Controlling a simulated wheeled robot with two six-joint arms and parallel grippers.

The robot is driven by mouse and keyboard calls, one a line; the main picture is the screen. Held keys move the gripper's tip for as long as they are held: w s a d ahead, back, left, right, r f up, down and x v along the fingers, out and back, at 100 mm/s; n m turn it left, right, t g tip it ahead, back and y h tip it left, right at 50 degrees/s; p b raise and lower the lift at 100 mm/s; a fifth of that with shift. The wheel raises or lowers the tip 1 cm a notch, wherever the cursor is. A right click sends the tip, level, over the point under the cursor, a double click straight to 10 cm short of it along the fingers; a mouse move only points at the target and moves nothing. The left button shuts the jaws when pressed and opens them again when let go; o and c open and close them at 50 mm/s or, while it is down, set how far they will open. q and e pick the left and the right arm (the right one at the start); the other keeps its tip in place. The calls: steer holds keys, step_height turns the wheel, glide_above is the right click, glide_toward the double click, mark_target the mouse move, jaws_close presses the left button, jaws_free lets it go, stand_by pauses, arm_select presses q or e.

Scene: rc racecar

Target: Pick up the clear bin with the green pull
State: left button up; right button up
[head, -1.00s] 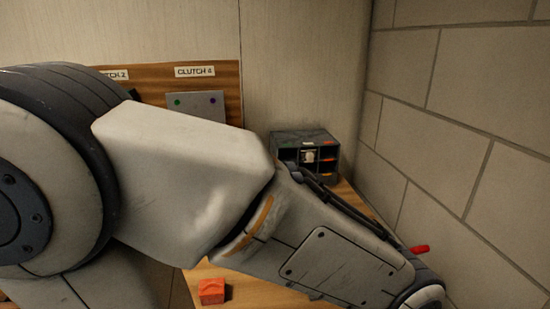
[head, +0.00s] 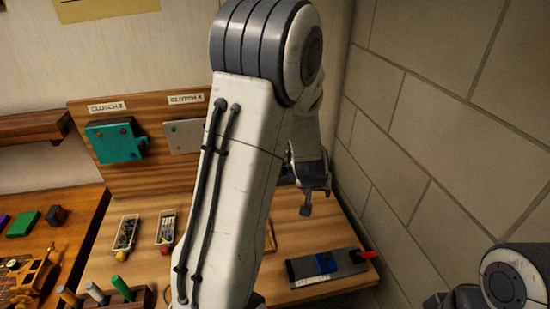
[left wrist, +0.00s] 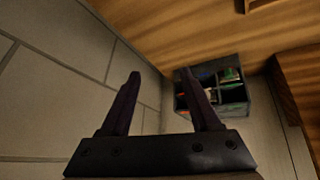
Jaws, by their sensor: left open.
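In the left wrist view, a dark compartment organizer (left wrist: 240,107) stands just beyond my left gripper (left wrist: 160,74). A small green patch (left wrist: 231,74) shows in one compartment; I cannot tell whether it is a bin's pull. My left gripper is open and empty, its fingers pointing toward the organizer side. In the head view the left gripper (head: 308,200) hangs at the right of the bench, and the organizer is mostly hidden behind it.
A grey tool with a blue block (head: 325,263) and a red handle (head: 362,255) lies on the bench at the front right. A block wall (head: 440,130) closes the right side. Colored pegs (head: 95,291) stand at front left. My right arm shows at the bottom right.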

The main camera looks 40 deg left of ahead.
arm_select(q)
steer(key=w+a+f+n+y+p, duration=0.1)
steer(key=w+a+f, duration=0.1)
steer(key=a+f, duration=0.2)
steer(key=w+a+f+n+y+p, duration=0.1)
steer(key=w+a+f+n+y, duration=0.1)
steer(key=a, duration=0.7)
steer(key=w+a+f+n+y+p, duration=0.1)
steer(key=w+a+f+n+y, duration=0.1)
steer(key=a+f, duration=0.3)
steer(key=shift+w+a+f, duration=0.15)
steer(key=shift+w+a, duration=0.3)
steer(key=shift+a, duration=0.15)
steer(key=shift+w+a+f, duration=0.15)
steer(key=shift+w+a, duration=0.3)
steer(key=shift+a, duration=0.15)
steer(key=shift+w+a+f, duration=0.1)
steer(key=shift+w+f, duration=0.05)
steer(key=shift+f, duration=0.05)
jaws_close()
